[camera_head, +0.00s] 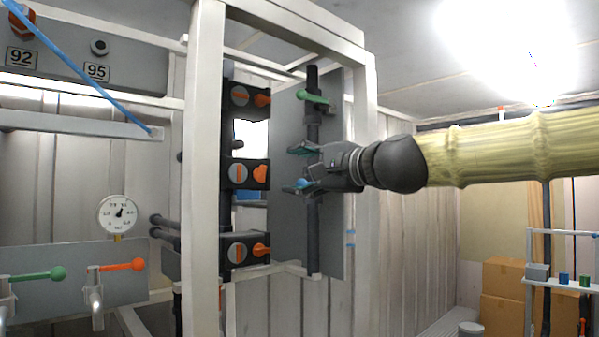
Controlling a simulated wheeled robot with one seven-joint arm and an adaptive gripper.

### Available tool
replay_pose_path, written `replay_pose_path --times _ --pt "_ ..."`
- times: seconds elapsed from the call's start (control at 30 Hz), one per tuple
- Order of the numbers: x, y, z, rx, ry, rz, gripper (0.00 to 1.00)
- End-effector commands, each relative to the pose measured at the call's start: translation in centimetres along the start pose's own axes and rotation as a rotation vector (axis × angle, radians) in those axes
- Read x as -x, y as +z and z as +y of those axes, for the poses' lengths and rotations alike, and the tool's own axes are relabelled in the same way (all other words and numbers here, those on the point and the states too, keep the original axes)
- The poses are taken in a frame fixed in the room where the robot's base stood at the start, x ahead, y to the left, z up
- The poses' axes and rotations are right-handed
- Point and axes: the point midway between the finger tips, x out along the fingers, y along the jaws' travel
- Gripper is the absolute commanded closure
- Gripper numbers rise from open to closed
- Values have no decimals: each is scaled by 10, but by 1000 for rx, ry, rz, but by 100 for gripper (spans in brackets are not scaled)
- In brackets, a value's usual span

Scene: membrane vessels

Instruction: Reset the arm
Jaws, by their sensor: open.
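My gripper (300,170) is open, with its two fingers apart and pointing left. It is in the middle of the view, in front of a grey panel (287,225) and a dark vertical pipe (313,242). A small blue part (303,184) shows between or behind the fingers; I cannot tell whether they touch it. My arm reaches in from the right edge in a yellowish cover. A green-handled valve (314,97) sits on the pipe above my gripper.
A white frame post (203,200) stands left of my gripper. Black valve blocks with orange handles (262,174) are stacked behind it. A pressure gauge (118,214), a green lever (40,275) and an orange lever (122,266) are at left. Cardboard boxes (502,280) stand at lower right.

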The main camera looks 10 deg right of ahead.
Motion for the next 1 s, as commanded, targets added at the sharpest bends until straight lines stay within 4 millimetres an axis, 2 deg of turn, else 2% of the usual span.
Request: replay_pose_path --times 0.3,0.37,0.47,0.57,0.7,0.83,1.0 --pt "-1 -1 3 1 3 2 41" --pt "-5 -4 11 5 14 6 41" --pt "-16 -15 38 19 50 23 41" --pt "-32 -31 85 45 110 48 41" --pt "-51 -55 161 91 208 81 41" --pt "-61 -75 233 137 301 105 41" --pt "-63 -97 329 199 425 123 41"
